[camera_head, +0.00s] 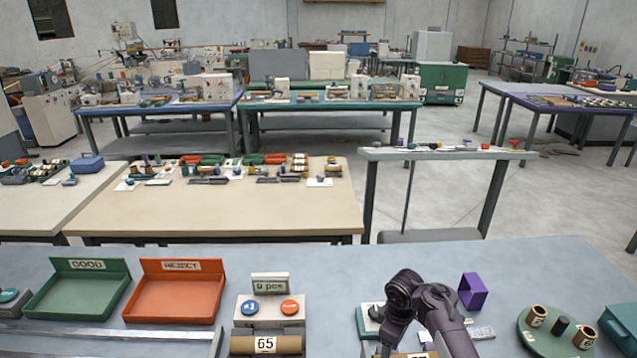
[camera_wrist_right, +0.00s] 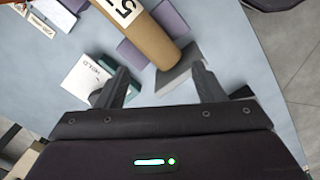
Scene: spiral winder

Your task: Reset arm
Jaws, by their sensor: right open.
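My right arm (camera_head: 430,308) reaches in from the bottom of the head view over the front table, and its fingers are not clear there. In the right wrist view my right gripper (camera_wrist_right: 160,82) is open, its two fingers apart. A brown tube (camera_wrist_right: 150,38) with a white number label lies beyond the fingers, its near end by a grey block (camera_wrist_right: 180,72). A white block with printed letters (camera_wrist_right: 86,74) lies beside the left finger. Nothing is visibly gripped. My left gripper is not in view.
The front table (camera_head: 560,262) holds a green GOOD tray (camera_head: 75,300), an orange REJECT tray (camera_head: 172,300), a button box (camera_head: 268,310), a tube labelled 65 (camera_head: 290,345), a purple holder (camera_head: 472,291) and a round green stand (camera_head: 535,338). The table's back middle is clear.

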